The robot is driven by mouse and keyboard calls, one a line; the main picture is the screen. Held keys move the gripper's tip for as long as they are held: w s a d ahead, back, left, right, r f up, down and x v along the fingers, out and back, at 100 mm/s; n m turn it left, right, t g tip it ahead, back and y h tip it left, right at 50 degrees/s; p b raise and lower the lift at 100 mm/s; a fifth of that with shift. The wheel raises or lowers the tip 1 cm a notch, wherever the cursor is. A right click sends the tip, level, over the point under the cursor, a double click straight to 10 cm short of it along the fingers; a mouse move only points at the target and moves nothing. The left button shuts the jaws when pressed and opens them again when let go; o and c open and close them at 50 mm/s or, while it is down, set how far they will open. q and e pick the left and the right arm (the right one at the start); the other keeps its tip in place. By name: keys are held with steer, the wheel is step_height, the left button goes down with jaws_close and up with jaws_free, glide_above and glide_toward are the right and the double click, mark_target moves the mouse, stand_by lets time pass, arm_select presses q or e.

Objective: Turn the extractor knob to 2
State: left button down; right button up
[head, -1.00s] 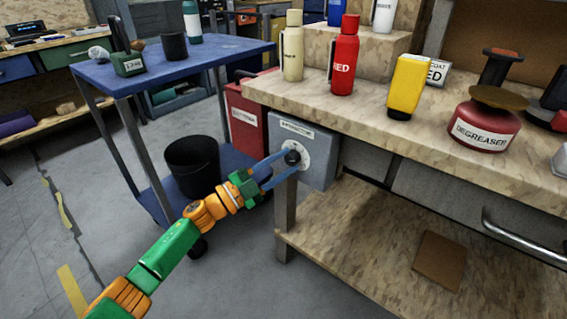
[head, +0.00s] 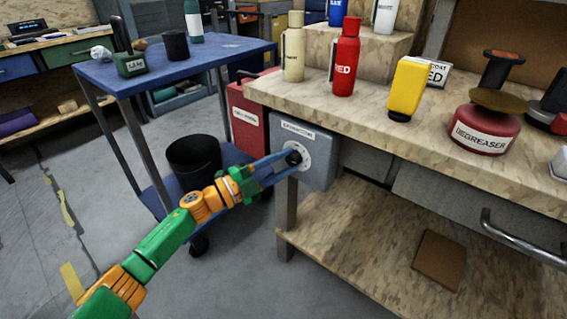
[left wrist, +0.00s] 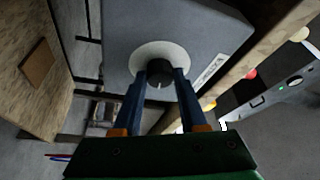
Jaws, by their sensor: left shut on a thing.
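The extractor box (head: 318,172) is a grey box with a label along its top, mounted at the front left end of the workbench. Its black knob (head: 293,158) sits on a round white dial (head: 305,153). My left gripper (head: 284,160) has its blue fingers shut on the knob. In the left wrist view the fingers (left wrist: 160,82) lie on both sides of the knob (left wrist: 160,73), with the white dial (left wrist: 150,50) behind it and the grey box (left wrist: 205,25) around it. The dial's numbers are too small to read. My right gripper is not in view.
A blue cart (head: 215,47) with a black bin (head: 194,158) on its lower shelf stands left of the workbench (head: 350,110). A red box (head: 246,118) is behind the extractor box. Bottles and a degreaser can (head: 485,128) stand on the bench. Floor at the front is clear.

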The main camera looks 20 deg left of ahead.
arm_select(q)
steer(key=shift+c, duration=2.3)
jaws_free()
steer(key=v, duration=0.7)
